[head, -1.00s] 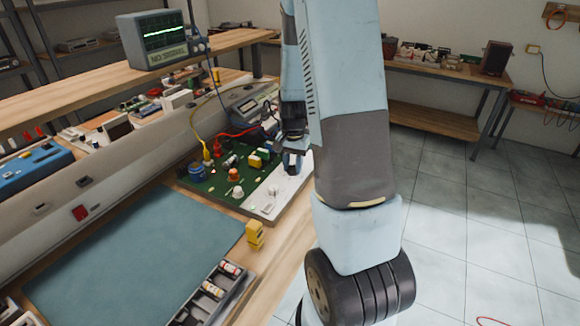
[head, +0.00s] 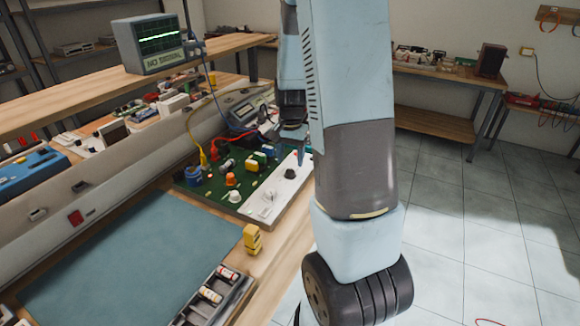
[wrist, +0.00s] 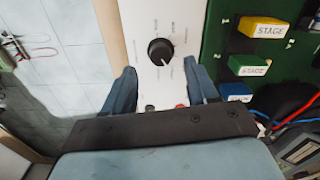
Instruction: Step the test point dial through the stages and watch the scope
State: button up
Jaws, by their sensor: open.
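The black test point dial (wrist: 160,52) sits on a white panel strip in the wrist view, its light pointer mark towards the lower right. It also shows in the head view (head: 290,173), just below my gripper (head: 299,146). In the wrist view the two fingers of my gripper (wrist: 160,68) are spread apart, one each side of the dial's line, with nothing between them. They appear short of the dial and not touching it. The scope (head: 160,42) on the upper shelf shows a flat green trace and a "NO SIGNAL" label.
The green board (head: 215,187) carries several coloured blocks, with yellow and red leads plugged in. A yellow block (head: 252,238) stands in front of it, near a grey tray (head: 215,298) of small cylinders. A teal mat (head: 130,255) lies clear at left.

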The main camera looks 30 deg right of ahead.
aim_at(290, 171)
notch_tip(290, 171, up, 9)
dwell(0.3)
dwell(0.5)
